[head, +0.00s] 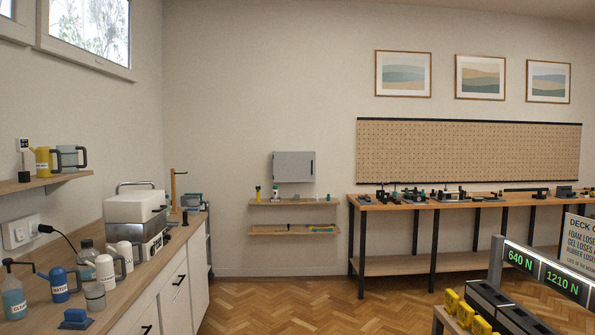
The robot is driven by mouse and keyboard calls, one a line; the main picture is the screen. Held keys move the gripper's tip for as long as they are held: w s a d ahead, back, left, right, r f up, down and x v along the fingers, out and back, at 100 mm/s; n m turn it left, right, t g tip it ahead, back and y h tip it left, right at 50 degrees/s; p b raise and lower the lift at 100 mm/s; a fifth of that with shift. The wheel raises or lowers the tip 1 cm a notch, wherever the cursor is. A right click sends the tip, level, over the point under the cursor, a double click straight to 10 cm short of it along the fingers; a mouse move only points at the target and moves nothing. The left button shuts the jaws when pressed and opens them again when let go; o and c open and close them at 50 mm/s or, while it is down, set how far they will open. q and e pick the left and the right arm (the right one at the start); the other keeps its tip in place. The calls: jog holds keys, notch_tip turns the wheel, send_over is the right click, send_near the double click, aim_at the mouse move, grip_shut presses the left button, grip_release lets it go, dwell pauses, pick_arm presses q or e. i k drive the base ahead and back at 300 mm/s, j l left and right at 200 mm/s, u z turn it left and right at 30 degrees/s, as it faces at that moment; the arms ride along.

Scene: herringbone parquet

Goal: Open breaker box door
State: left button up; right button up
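The breaker box (294,167) is a small grey box on the far wall, above two wooden wall shelves. Its door faces me and looks shut, with a small dark handle or latch at its right edge. It is far off across the room. Neither of my grippers shows in the head view.
A counter with bottles and a white appliance (135,218) runs along the left. Small items stand on the upper shelf (262,201) under the box. A workbench (450,202) stands at the right, and a display stand (540,270) at front right. Parquet floor (285,305) is clear between.

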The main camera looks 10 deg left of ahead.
aim_at(288, 166)
jog(key=u, duration=0.25)
jog(key=i, duration=5.3)
jog(key=i+u, duration=0.1)
jog(key=i, duration=1.7)
jog(key=i+l, duration=0.2)
jog(key=i, duration=1.55)
